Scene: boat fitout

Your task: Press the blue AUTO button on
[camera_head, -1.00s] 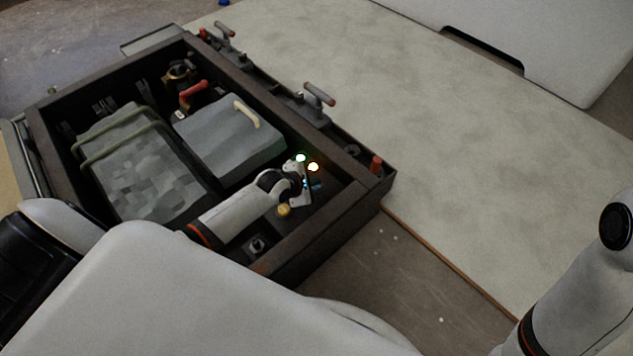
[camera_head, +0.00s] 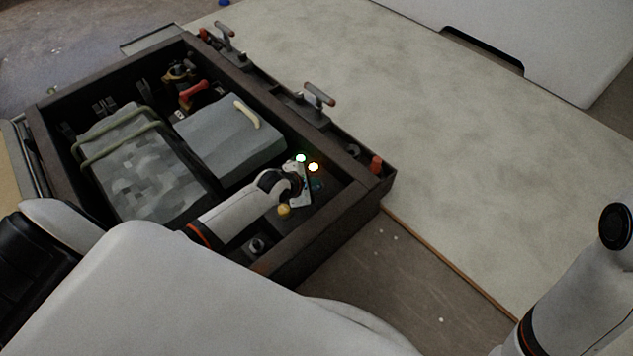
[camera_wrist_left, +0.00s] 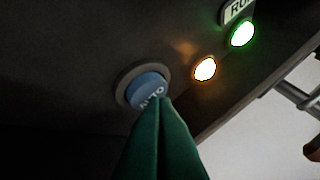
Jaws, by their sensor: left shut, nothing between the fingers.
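The blue AUTO button (camera_wrist_left: 148,91) sits in a dark round collar on a dark panel in the left wrist view, with part of its lettering showing. My left gripper (camera_wrist_left: 160,103) is shut and empty, and its green fingertips overlap the button's lower edge; I cannot tell if they press it. In the head view my left gripper (camera_head: 304,196) is inside the dark box, at the panel below the lights, and hides most of the button. A green light (camera_wrist_left: 243,33) and an amber light (camera_wrist_left: 205,69) glow beside the button.
The dark box (camera_head: 335,222) also holds a grey lidded case (camera_head: 222,140), a strapped patterned block (camera_head: 150,175) and a yellow knob (camera_head: 284,209). Levers (camera_head: 319,93) stand along its far edge. A pale flat surface (camera_head: 470,150) lies clear to the right.

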